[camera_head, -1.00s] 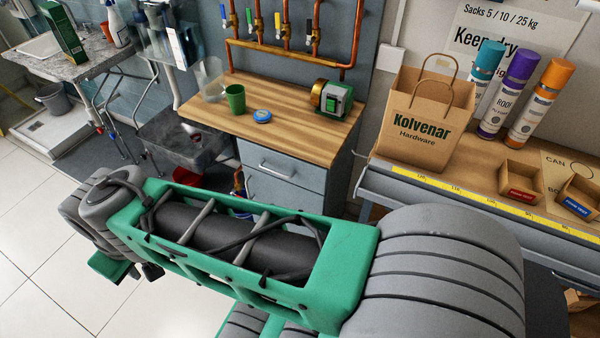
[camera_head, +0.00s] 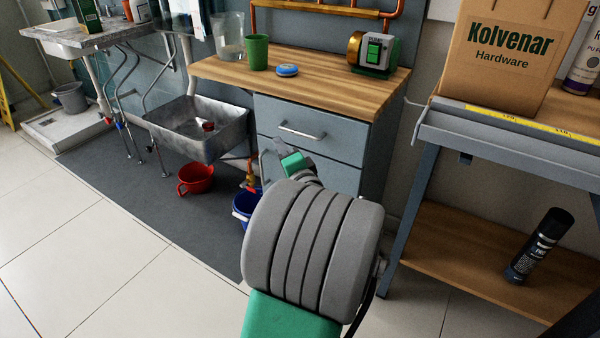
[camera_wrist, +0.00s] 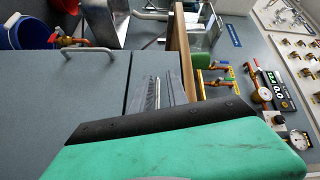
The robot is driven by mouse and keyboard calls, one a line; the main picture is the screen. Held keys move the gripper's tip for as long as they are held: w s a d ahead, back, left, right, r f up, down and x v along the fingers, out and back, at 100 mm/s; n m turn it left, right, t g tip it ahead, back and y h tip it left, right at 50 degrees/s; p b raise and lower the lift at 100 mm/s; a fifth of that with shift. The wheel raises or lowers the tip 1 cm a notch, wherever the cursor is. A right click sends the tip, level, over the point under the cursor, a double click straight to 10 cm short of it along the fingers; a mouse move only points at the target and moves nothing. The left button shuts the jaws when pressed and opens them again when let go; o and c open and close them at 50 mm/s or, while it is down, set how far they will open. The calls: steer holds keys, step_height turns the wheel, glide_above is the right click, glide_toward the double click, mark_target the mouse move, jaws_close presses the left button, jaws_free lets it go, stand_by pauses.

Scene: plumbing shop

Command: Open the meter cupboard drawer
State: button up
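The grey cabinet under the wooden worktop has a drawer (camera_head: 338,147) at its top with a horizontal metal bar handle (camera_head: 302,132). The drawer front looks flush with the cabinet, so it appears closed. My gripper (camera_head: 279,146) is in front of the drawer, just below and left of the handle in the head view. In the wrist view the gripper's fingers (camera_wrist: 165,88) overlap the drawer front beside the worktop edge. A narrow vertical bar shows there, perhaps the handle. I cannot tell whether the fingers touch it or how far apart they are. My arm hides the lower cabinet front.
A lower door handle (camera_wrist: 88,50) is beside the gripper in the wrist view. A metal sink (camera_head: 200,130), a red bucket (camera_head: 195,180) and a blue bucket (camera_head: 243,207) stand left of the cabinet. A workbench (camera_head: 490,140) is at the right. Floor is clear at lower left.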

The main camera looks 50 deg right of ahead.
mark_target(300, 134)
steer(key=s+d+f+m+h+b, duration=0.1)
steer(key=s+d+f+m+h, duration=0.15)
steer(key=s+d, duration=0.2)
steer(key=shift+m+g+h, duration=0.3)
steer(key=shift+m+h, duration=0.15)
steer(key=x, duration=0.3)
steer(key=r+x, duration=0.1)
steer(key=x, duration=0.3)
steer(key=shift+d+r+b, duration=0.15)
steer(key=shift+b, duration=0.15)
jaws_close()
